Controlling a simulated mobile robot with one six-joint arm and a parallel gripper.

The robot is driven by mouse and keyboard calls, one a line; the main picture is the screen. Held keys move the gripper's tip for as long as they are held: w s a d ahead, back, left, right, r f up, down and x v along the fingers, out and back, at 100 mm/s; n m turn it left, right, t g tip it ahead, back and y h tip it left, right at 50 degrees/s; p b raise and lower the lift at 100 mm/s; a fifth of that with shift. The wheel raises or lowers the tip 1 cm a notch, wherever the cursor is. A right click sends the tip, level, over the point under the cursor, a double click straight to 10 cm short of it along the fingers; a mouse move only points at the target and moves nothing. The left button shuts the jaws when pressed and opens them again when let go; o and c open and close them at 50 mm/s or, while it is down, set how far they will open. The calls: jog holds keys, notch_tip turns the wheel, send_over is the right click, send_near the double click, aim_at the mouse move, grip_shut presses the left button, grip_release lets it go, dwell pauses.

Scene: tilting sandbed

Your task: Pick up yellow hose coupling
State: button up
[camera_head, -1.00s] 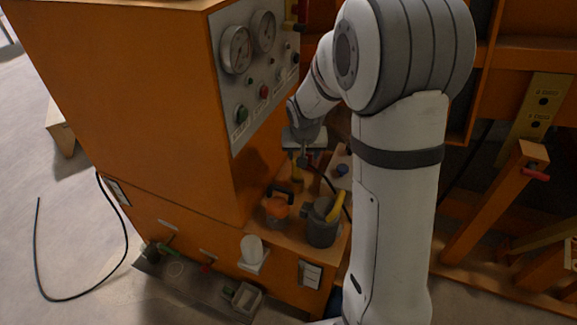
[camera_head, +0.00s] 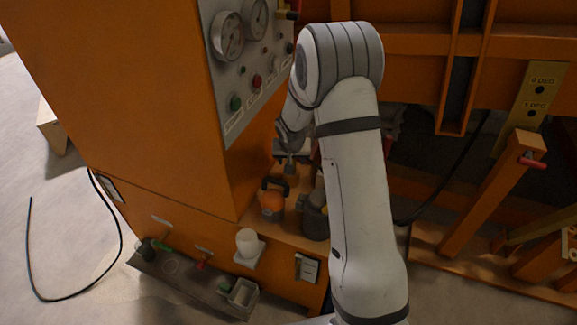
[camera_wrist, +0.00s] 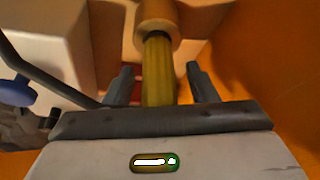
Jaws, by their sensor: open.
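The yellow hose coupling (camera_wrist: 158,75) shows in the wrist view as a ribbed yellow cylinder with a tan round collar (camera_wrist: 157,30) at its far end. My gripper (camera_wrist: 160,86) is open, with one dark finger on each side of the yellow part. Gaps show between the coupling and both fingers. The coupling's near end is hidden behind my gripper body. In the head view my gripper (camera_head: 289,165) is small, above the orange ledge beside the cabinet, and I cannot make out the coupling there.
An orange lantern-like item (camera_head: 272,200) and a grey container (camera_head: 314,218) stand on the ledge close below my gripper. The orange cabinet (camera_head: 130,110) with gauges is at left. A white cup (camera_head: 247,242) sits lower down. In the wrist view, a dark hose (camera_wrist: 45,80) and blue knob (camera_wrist: 17,92) lie left.

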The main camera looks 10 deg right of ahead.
grip_shut()
dwell(0.6)
